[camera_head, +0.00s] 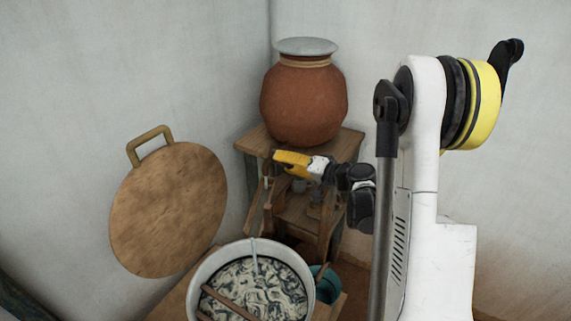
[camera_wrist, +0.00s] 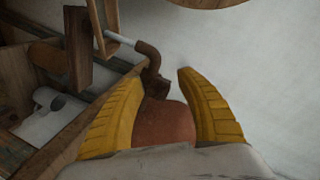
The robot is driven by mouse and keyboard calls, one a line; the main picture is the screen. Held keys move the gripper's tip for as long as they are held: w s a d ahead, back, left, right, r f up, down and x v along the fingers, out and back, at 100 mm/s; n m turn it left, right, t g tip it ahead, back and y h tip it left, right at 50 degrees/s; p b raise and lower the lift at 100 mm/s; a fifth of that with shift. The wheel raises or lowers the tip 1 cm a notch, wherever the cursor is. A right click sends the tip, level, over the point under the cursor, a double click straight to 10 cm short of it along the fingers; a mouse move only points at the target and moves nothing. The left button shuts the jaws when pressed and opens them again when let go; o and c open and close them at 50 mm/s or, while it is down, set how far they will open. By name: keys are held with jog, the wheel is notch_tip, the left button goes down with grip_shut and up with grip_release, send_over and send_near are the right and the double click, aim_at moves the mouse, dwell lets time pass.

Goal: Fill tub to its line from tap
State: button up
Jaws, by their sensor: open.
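My gripper (camera_head: 292,160) is open in front of the wooden stand, just below the belly of a red-brown clay pot. In the wrist view its two yellow fingers (camera_wrist: 160,100) are spread, with a rounded red-brown surface (camera_wrist: 165,125) showing between them; I cannot tell if they touch it. A wide white tub (camera_head: 199,277) holds dark and pale swirled contents, low in the head view. A teal vessel (camera_head: 328,286) sits beside it, partly hidden. A brown bent piece with a pale rod (camera_wrist: 122,39) lies beyond the fingers; I cannot tell if it is the tap.
The clay pot (camera_head: 303,105), topped by a pale lid (camera_head: 306,46), stands on the wooden stand (camera_head: 345,147). A round wooden board (camera_head: 168,215) with a handle is at the left wall. A stick (camera_head: 236,303) crosses the white tub. Walls close in the back corner.

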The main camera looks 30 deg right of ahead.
grip_shut()
jog(key=shift+d, duration=0.1)
jog(key=d+n+g+y, duration=0.1)
jog(key=y, duration=0.1)
jog(key=d+n+g+y, duration=0.1)
jog(key=n+g+y, duration=0.1)
jog(key=w+d+n+g+y, duration=0.1)
jog(key=n, duration=0.1)
jog(key=shift+w+d+g+y, duration=0.1)
jog(key=shift+d+g+y, duration=0.05)
jog(key=shift+g+y, duration=0.25)
grip_release()
